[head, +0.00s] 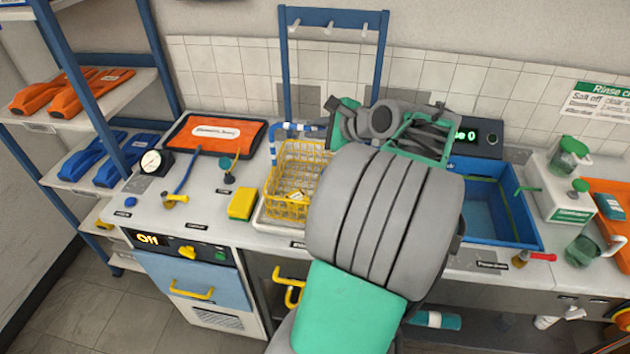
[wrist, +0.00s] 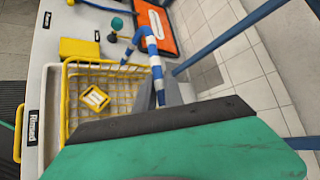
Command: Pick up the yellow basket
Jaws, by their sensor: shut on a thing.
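The yellow wire basket (head: 289,178) is on or just over a pale tray (head: 268,222) on the bench; I cannot tell if it touches. A blue-and-white striped handle (head: 274,146) arches over it. A small yellow piece (wrist: 95,98) lies inside the basket, which also shows in the wrist view (wrist: 76,79). My gripper (head: 326,128) is at the basket's back right, shut on the striped handle, which runs down to the fingers in the wrist view (wrist: 158,92). My arm hides the basket's right part, and the fingertips are partly hidden.
A blue sink (head: 530,215) lies to the right. A blue hook frame (head: 286,70) stands behind the basket. A yellow block (head: 242,204), a valve with a green knob (head: 228,170) and an orange board (head: 215,134) are to the left. A shelf rack (head: 70,35) stands at far left.

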